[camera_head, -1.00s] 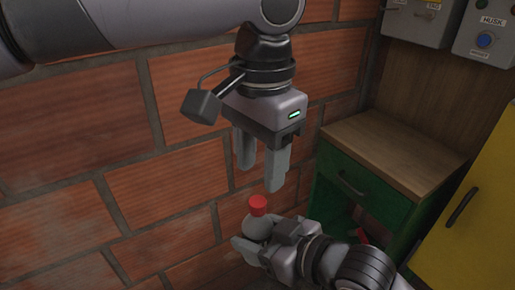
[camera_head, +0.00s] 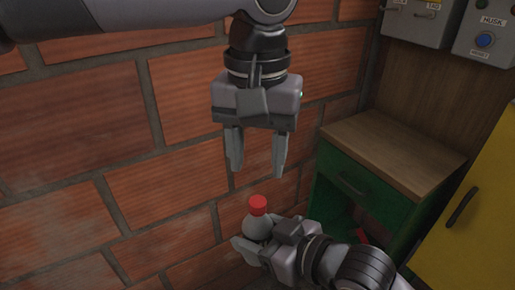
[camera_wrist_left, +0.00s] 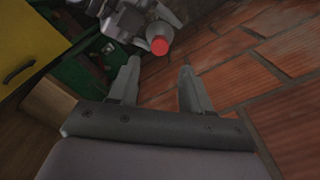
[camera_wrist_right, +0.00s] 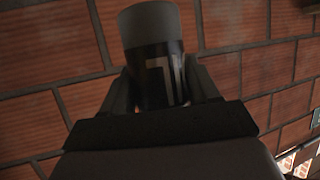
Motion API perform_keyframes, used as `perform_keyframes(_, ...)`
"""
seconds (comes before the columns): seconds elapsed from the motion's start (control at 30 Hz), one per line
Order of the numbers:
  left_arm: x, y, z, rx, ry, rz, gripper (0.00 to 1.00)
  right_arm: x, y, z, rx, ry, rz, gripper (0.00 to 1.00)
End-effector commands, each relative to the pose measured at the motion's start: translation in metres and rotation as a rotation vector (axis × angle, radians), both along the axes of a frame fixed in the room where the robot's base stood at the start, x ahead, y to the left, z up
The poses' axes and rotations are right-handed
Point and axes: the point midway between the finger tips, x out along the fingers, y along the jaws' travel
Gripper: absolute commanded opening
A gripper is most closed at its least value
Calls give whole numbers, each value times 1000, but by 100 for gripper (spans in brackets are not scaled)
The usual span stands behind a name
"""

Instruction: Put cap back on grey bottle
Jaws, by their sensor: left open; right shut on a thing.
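The grey bottle (camera_head: 256,227) stands roughly upright in my right gripper (camera_head: 250,243), which is shut on it. The right wrist view shows the bottle (camera_wrist_right: 150,75) between the fingers, with a dark label; no red shows there. The red cap (camera_head: 258,204) sits at the top of the bottle; I cannot tell how firmly it is seated. My left gripper (camera_head: 257,172) is open and empty, pointing down above the cap and apart from it. In the left wrist view the cap (camera_wrist_left: 160,45) lies just beyond the gap between the open fingertips (camera_wrist_left: 160,66).
A brick wall (camera_head: 120,140) runs close behind both grippers. A green cabinet with a wooden top (camera_head: 395,150) stands to the right, beside a yellow door (camera_head: 470,220). Grey control boxes (camera_head: 487,30) hang at the upper right.

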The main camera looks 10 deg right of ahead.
Motion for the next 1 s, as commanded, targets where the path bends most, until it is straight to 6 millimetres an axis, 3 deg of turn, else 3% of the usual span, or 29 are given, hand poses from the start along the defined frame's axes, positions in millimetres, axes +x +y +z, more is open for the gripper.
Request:
perform_keyframes(0.5,-1,0,-69,2,1,-1,48,0,0,1,2,-2,0,0)
perform_keyframes(0.9,-1,0,-76,0,1,-1,48,0,0,1,2,-2,0,0)
perform_keyframes(1.0,-1,0,-76,0,1,-1,16,0,0,1,2,-2,0,0)
